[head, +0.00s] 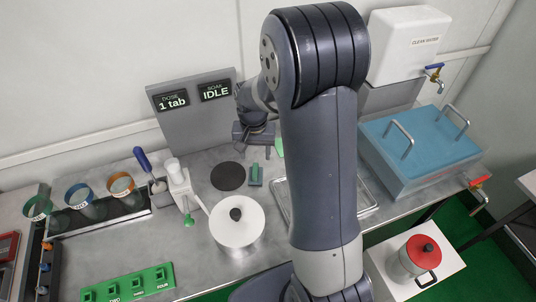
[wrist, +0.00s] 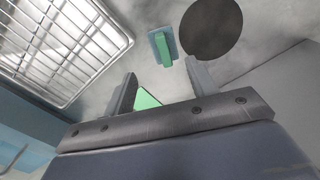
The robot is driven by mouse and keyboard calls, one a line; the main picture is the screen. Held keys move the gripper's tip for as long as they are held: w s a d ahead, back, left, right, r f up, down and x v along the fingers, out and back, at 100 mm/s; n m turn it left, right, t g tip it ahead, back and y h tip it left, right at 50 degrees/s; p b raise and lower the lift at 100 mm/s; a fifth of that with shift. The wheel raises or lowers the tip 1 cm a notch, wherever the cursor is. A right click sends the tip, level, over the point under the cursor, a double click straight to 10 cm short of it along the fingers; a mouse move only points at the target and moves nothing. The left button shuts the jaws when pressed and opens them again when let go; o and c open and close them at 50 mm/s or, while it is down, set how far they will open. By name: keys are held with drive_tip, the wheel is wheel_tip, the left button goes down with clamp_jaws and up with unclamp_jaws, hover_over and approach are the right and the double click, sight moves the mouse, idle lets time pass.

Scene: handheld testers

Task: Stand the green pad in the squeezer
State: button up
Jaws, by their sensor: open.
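A bright green flat piece, which looks like the green pad (head: 279,147), is on the bench beside my gripper, partly hidden by my arm. In the wrist view the green piece (wrist: 147,100) shows between the fingers, its lower part hidden by the gripper body. My gripper (head: 255,149) is open above the back of the bench; its spread fingers (wrist: 160,68) hold nothing that I can see. A small teal block with a raised bar (head: 256,175) lies in front of the gripper.
A black disc (head: 228,176) lies beside the teal block. A white-lidded pot (head: 237,222) stands in front. A wire rack (head: 281,203) and blue-topped tank (head: 420,138) are to the right. A numbered green tray (head: 128,284) and coloured rings (head: 78,194) are left.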

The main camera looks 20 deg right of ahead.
hover_over(255, 173)
wheel_tip(255, 173, down, 5)
drive_tip(key=shift+s+d+f, duration=0.1)
drive_tip(key=shift+f+p, duration=0.65)
drive_tip(key=shift+f, duration=2.25)
drive_tip(key=shift+c, duration=0.2)
drive_tip(key=c, duration=0.8)
drive_tip(key=shift+r, duration=0.15)
